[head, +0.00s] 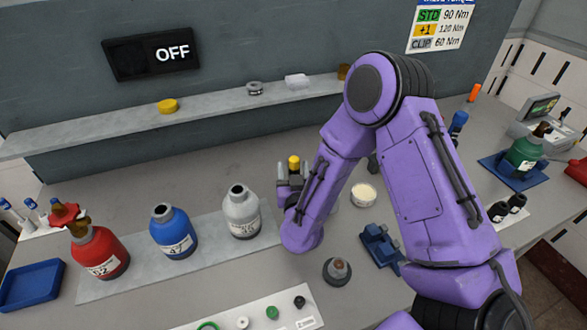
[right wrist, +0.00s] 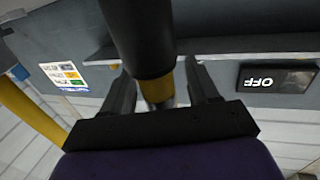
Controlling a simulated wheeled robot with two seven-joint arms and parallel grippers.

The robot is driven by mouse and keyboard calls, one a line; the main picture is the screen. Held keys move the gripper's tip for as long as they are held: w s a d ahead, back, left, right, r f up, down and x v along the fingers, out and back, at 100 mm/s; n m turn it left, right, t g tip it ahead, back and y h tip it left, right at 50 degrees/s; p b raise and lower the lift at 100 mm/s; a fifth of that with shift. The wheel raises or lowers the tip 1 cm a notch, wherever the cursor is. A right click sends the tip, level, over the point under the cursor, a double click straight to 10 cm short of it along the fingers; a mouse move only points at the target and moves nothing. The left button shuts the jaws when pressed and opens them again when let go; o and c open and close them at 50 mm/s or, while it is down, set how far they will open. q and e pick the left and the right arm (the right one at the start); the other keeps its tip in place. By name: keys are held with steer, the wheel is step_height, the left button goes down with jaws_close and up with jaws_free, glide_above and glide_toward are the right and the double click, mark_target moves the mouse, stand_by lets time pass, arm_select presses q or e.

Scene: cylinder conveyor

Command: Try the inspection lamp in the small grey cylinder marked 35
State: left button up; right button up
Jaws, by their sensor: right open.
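A grey cylinder (head: 241,215) with an open dark neck stands upright at the right end of the row on the pale strip; its label is too small to read. My right gripper (head: 290,182) is just right of and behind it, partly hidden by my own arm. A yellow-topped object (head: 294,163), possibly the inspection lamp, shows at the fingers. In the right wrist view a dark rod with a yellow band (right wrist: 158,90) lies between the fingers of my open right gripper (right wrist: 165,85). Contact cannot be told. My left gripper is not in view.
A blue cylinder (head: 173,232) and a red cylinder (head: 97,250) stand left of the grey one. A wall display (head: 152,53) reads OFF. A white round dish (head: 363,195), a blue holder (head: 380,245) and a small dark round piece (head: 337,271) lie near my arm.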

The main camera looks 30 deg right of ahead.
steer(key=shift+w+d+f, duration=0.1)
steer(key=shift+w+d, duration=0.1)
steer(key=shift+s+a, duration=0.1)
steer(key=c, duration=1.1)
